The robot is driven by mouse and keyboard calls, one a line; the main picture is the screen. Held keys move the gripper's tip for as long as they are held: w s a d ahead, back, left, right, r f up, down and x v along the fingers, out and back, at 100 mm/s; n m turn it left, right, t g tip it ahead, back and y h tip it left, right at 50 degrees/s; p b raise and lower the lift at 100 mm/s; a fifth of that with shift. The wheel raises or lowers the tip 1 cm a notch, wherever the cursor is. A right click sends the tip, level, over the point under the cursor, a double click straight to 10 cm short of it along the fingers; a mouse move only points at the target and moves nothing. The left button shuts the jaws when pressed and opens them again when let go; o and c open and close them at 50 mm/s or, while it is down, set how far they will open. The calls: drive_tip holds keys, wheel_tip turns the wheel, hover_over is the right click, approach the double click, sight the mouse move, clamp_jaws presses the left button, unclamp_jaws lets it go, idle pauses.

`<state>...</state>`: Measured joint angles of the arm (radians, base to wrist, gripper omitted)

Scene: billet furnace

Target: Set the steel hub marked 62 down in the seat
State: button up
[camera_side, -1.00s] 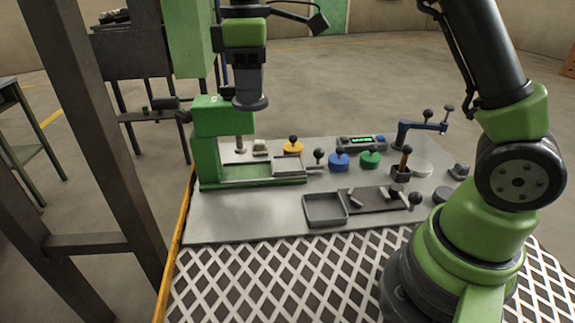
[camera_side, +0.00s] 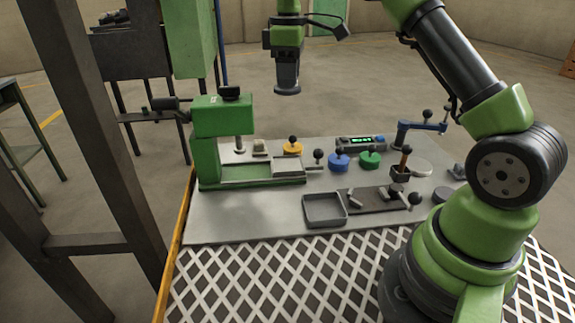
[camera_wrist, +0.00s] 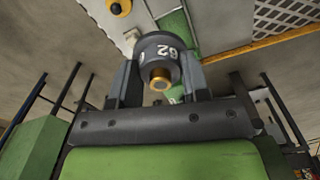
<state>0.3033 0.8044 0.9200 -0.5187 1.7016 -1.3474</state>
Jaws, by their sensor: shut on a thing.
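My gripper (camera_wrist: 160,85) is shut on the dark grey steel hub (camera_wrist: 152,46), seen in the wrist view with a white 62 on its side and a brass-coloured centre. In the side view the hub (camera_side: 287,88) hangs below the wrist, high above the far part of the bench and apart from everything. The seat is not clear to me. A pale round disc (camera_side: 421,168) lies at the right of the bench.
Yellow (camera_side: 292,148), blue (camera_side: 339,162) and green (camera_side: 370,160) knobbed pieces stand on the bench (camera_side: 240,220). A grey tray (camera_side: 325,209) is in front. Air around the hub is free.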

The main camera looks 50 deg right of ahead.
sight(288, 165)
wheel_tip(288, 165, down, 18)
drive_tip(key=shift+f, duration=0.2)
idle(0.4)
drive_tip(key=shift+f, duration=0.2)
drive_tip(key=o, duration=1.2)
drive_tip(key=shift+r, duration=0.15)
